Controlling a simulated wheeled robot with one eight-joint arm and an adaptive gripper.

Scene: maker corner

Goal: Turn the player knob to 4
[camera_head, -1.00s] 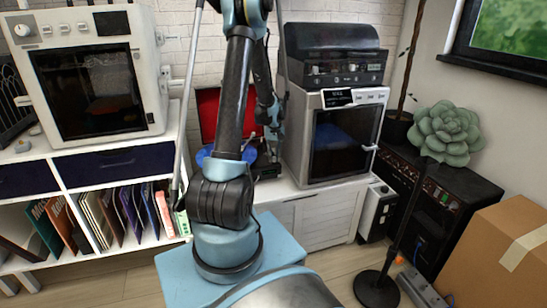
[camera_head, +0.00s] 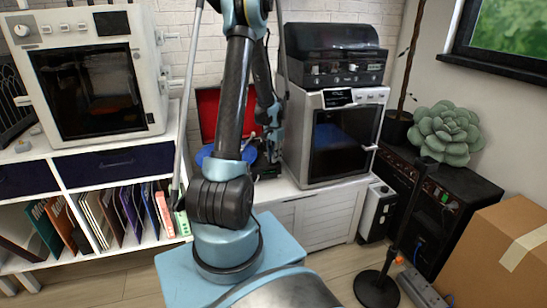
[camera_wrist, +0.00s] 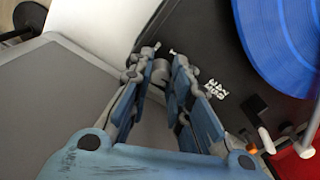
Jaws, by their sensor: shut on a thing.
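The player is a record player with a dark deck (camera_wrist: 205,35), a blue record (camera_wrist: 285,45) and a red part at the lower right of the wrist view. In the head view its red lid (camera_head: 208,105) and blue record (camera_head: 203,155) show behind my arm. My gripper (camera_wrist: 164,52) is at the deck's edge in the wrist view, its fingers close together around a small grey round piece, seemingly the knob (camera_wrist: 160,71). The fingers hide most of it, and I cannot read its setting. White marks (camera_wrist: 216,89) show on the deck beside the right finger.
A grey boxy surface (camera_wrist: 60,100) lies left of the gripper in the wrist view. In the head view a white-fronted machine (camera_head: 340,135) stands close right of the player. A white shelf unit with folders (camera_head: 100,220) is at the left. A tonearm (camera_wrist: 268,140) lies right of the gripper.

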